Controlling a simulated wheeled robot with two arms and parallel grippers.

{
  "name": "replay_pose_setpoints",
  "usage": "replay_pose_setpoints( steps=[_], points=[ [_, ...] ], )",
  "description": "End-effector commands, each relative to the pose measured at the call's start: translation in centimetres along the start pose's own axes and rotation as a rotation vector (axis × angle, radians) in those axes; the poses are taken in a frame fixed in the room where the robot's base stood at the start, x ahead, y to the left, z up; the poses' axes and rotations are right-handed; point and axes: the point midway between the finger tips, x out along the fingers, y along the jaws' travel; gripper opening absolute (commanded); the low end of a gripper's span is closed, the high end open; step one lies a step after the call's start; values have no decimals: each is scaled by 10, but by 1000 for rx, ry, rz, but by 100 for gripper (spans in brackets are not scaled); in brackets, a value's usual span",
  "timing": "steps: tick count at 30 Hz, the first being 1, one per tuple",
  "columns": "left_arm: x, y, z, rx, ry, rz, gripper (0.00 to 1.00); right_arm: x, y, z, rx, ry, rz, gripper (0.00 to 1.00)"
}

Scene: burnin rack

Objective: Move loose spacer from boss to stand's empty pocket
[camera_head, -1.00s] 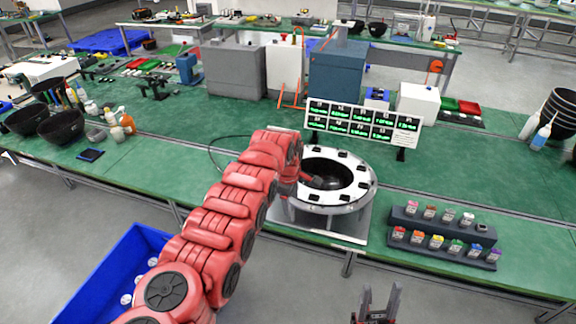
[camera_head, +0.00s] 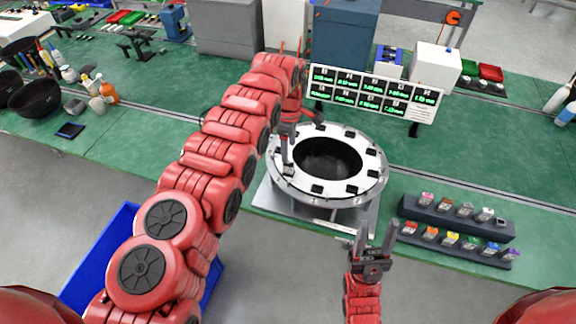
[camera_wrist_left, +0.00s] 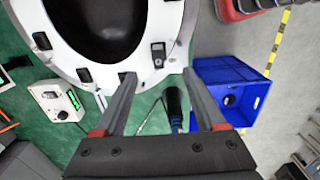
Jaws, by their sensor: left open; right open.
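A white ring fixture (camera_head: 335,190) with a dark open centre and several dark blocks around its rim stands on the bench; it also shows in the left wrist view (camera_wrist_left: 170,22). My left gripper (camera_head: 303,147) is open over the ring's left rim. In the left wrist view its two fingers (camera_wrist_left: 158,75) point at the rim, with a small dark block with a grey part (camera_wrist_left: 158,55) ahead of the gap. I cannot tell whether this is the loose spacer. The dark two-tier stand (camera_head: 458,229) holds several coloured-top spacers; its upper right end pocket (camera_head: 500,223) looks dark and empty. My right gripper (camera_head: 376,228) is open and empty in front of the bench.
A display panel (camera_head: 373,91) stands behind the ring. A blue bin (camera_head: 120,240) is on the floor at the left; it also shows in the left wrist view (camera_wrist_left: 240,82). Boxes line the back of the bench. Green bench surface is clear left of the ring.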

Motion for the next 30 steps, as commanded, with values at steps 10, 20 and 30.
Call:
replay_pose_setpoints(
  steps=[10, 20, 30],
  points=[
    [21, 0, 0, 0, 0, 1, 72, -15, -1, 3, 0, 0, 0, 50],
    [71, 0, 1, 1, 1, -1, 72, -55, -3, 9, 0, 0, 0, 50],
    [91, 0, 0, 0, 0, 0, 72, -71, -4, 12, 0, 0, 0, 50]
  ],
)
